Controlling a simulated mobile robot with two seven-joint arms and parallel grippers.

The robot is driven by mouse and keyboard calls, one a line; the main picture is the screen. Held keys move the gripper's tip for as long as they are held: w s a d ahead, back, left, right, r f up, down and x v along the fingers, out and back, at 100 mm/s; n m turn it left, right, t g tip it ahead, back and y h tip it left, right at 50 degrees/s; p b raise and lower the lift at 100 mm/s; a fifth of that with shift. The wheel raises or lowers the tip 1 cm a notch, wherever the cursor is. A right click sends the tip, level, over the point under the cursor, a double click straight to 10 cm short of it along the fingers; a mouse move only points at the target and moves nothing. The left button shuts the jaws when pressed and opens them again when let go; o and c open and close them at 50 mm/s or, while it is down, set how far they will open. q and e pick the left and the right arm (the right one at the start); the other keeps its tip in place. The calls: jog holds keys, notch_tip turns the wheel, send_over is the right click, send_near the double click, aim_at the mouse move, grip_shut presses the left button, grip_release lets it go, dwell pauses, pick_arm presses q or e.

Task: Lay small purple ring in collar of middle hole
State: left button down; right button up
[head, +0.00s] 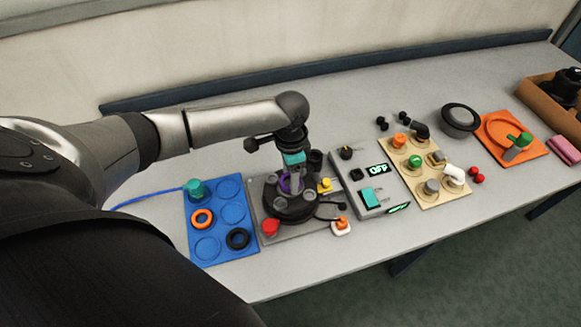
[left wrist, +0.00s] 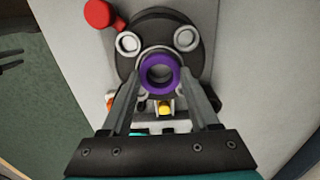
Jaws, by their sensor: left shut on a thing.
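The small purple ring (left wrist: 146,78) is held between the fingertips of my left gripper (left wrist: 161,75), which is shut on it. In the head view the ring (head: 284,184) partly shows among the fingers of my left gripper (head: 292,182). Below is the round black unit (head: 272,207) with pale collars. In the left wrist view a left collar (left wrist: 128,43) and a right collar (left wrist: 186,38) show clear. The ring covers most of the middle hole, with a pale rim showing just above it. I cannot tell whether the ring touches the collar.
A red knob (head: 270,227) and a yellow part (head: 325,185) sit close by the black unit. A blue tray (head: 207,222) with an orange ring (head: 202,218) and a black ring (head: 238,238) lies left. A grey switch box (head: 372,182) stands right.

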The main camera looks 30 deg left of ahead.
pick_arm(q)
jog(key=shift+f, duration=0.4)
dwell(0.8)
jog(key=shift+c, duration=0.3)
grip_release()
jog(key=shift+o, duration=0.3)
jog(key=shift+p, duration=0.3)
notch_tip(320, 180, up, 7)
jog(key=p, duration=0.8)
dwell(0.4)
dwell(0.6)
